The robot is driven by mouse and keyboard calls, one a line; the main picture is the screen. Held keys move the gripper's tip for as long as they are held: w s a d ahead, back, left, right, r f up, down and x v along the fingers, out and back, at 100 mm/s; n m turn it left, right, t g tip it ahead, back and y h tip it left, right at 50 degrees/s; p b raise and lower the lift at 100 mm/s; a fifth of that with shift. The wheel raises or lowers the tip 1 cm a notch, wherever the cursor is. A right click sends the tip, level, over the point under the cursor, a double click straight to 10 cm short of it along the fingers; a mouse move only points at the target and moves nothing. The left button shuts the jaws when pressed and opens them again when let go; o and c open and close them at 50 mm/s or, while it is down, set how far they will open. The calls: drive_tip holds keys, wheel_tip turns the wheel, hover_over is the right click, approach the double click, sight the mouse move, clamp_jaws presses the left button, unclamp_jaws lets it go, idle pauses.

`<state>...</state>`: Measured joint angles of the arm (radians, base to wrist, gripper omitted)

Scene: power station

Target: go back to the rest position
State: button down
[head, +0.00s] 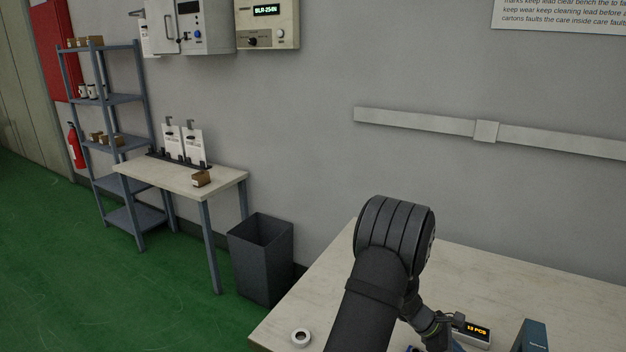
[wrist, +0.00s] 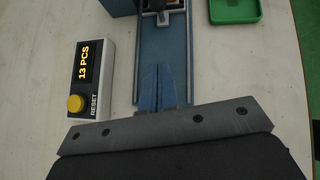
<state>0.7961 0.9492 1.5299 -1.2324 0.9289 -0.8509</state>
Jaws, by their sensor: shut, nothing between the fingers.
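My gripper (wrist: 158,72) shows in the wrist view as two blue tapered fingers pressed together, with nothing between them. It is over a blue-grey channel-shaped fixture (wrist: 180,45) on the pale worktop (wrist: 225,62). I cannot tell how high the fingertips are above the fixture. In the head view my dark arm reaches over the workbench (head: 330,265), and the gripper itself is hidden or out of frame.
A counter box (wrist: 90,75) reading "13 PCS" with a yellow reset button stands left of the fixture. A green tray (wrist: 234,10) lies at the upper right. A bin (head: 262,262) stands beyond.

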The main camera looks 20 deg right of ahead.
drive_tip(key=w+a, duration=0.3)
drive_tip(key=a, duration=0.1)
drive_tip(key=w+a, duration=0.2)
drive_tip(key=shift+w+a+f, duration=0.35)
drive_tip(key=shift+f, duration=0.05)
drive_tip(key=v, duration=1)
drive_tip(key=shift+s, duration=0.1)
drive_tip(key=x, duration=0.9)
drive_tip(key=shift+s+d+f, duration=0.1)
drive_tip(key=shift+d, duration=0.1)
drive_tip(key=s+d, duration=0.3)
drive_tip(key=d, duration=0.1)
drive_tip(key=s+d, duration=0.4)
drive_tip(key=shift+s+d, duration=0.1)
drive_tip(key=shift+d, duration=0.1)
